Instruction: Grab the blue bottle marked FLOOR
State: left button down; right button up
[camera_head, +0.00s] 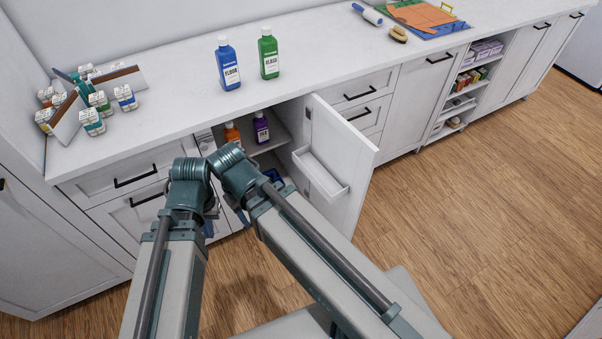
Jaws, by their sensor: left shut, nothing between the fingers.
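The blue bottle marked FLOOR (228,66) stands upright on the white countertop, with a white cap and a white label. A green bottle (268,55) stands just right of it, apart from it. My left gripper (209,222) is low in front of the base cabinets, well below the countertop and apart from the blue bottle. It is shut and empty, and partly hidden behind its own wrist. My right arm (300,235) comes in from the lower right and ends beside the left wrist. Its gripper is hidden, so its jaws cannot be told.
A cabinet door (338,165) stands open to the right of my wrists. Inside are an orange bottle (231,134) and a purple bottle (261,129). Small jars (101,101) crowd the counter's left end. A brush (398,34) lies farther right.

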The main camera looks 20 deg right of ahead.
aim_at(226, 55)
jog(key=l+u, duration=0.35)
jog(key=l, duration=0.2)
jog(key=l+u, duration=0.3)
jog(key=l, duration=0.25)
jog(key=k+l+u, duration=0.2)
jog(key=l+u, duration=0.15)
jog(key=l, duration=0.15)
jog(key=k+l, duration=0.1)
jog(key=l, duration=0.25)
jog(key=k+l, duration=0.15)
jog(key=l, duration=0.25)
jog(key=k+l+u, duration=0.1)
jog(key=l, duration=0.3)
jog(key=k+l, duration=0.1)
jog(key=l, duration=0.25)
jog(key=k+l, duration=0.15)
jog(key=l, duration=0.2)
jog(key=k+l+u, duration=0.1)
jog(key=l, duration=0.3)
jog(key=i+l, duration=0.3)
